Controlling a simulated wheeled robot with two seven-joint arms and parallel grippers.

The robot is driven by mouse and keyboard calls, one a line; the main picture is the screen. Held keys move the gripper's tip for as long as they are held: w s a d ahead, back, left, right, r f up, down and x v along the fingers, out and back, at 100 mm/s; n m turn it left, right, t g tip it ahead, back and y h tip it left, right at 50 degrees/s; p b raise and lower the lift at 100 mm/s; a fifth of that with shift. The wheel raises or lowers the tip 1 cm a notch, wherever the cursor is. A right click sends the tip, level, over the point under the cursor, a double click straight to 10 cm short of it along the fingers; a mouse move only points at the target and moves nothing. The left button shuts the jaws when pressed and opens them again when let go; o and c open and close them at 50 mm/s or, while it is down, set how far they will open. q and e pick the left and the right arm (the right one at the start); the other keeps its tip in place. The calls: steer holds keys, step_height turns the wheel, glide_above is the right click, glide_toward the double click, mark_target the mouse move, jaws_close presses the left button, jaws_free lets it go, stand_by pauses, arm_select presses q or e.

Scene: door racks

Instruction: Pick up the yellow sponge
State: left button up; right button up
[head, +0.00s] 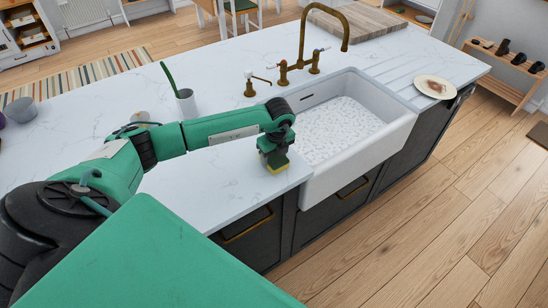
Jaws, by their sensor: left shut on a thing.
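The yellow sponge (278,168) shows as a small yellow patch at the tip of my left gripper (274,162), just left of the sink on the white countertop. My left gripper points down and is shut on the sponge. Most of the sponge is hidden by the gripper. I cannot tell whether the sponge touches the counter or is slightly above it. My right gripper is not in view.
The white sink (345,130) lies right of my left gripper, with a brass faucet (310,55) behind it. A cup (187,103) with a green stem, a grey bowl (22,110), a wooden board (355,22) and a plate (434,87) are on the counter. Its front edge is close.

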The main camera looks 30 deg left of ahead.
mark_target(274, 156)
arm_select(q)
steer(key=shift+r, duration=0.1)
step_height(274, 156, up, 20)
steer(key=b, duration=0.5)
steer(key=shift+b, duration=0.4)
steer(key=o, duration=0.3)
steer(key=shift+c, duration=1.2)
steer(key=shift+f, duration=0.2)
